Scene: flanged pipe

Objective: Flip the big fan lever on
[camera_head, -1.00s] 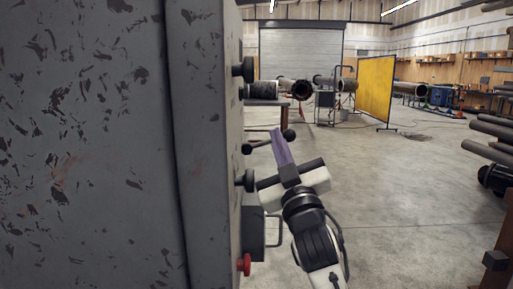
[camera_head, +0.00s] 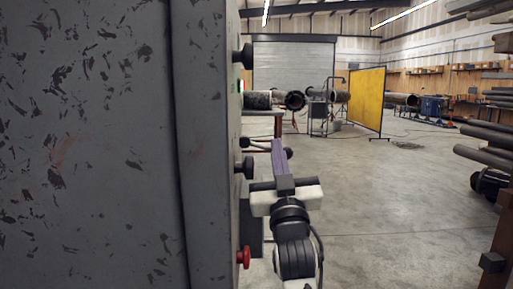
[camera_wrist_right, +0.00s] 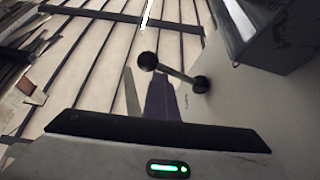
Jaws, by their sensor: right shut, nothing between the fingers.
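The lever (camera_head: 263,145) sticks out from the right-hand face of the grey cabinet in the head view. It is a thin rod with a dark hub at the cabinet and a black ball at its outer end, sloping slightly down to the right. My right gripper (camera_head: 278,148), with purple fingers, is shut and empty. It overlaps the rod near the ball, which it partly hides. In the right wrist view the lever (camera_wrist_right: 176,74) shows just beyond the fingertips (camera_wrist_right: 157,88). I cannot tell whether they touch. My left gripper is not in view.
The cabinet (camera_head: 90,140) fills the left side. Its edge carries black knobs (camera_head: 245,166), a red button (camera_head: 243,257), a dark box (camera_head: 250,228) and a green light (camera_head: 240,87). A yellow screen (camera_head: 363,100) and pipes stand far back. The floor (camera_head: 390,205) to the right is open.

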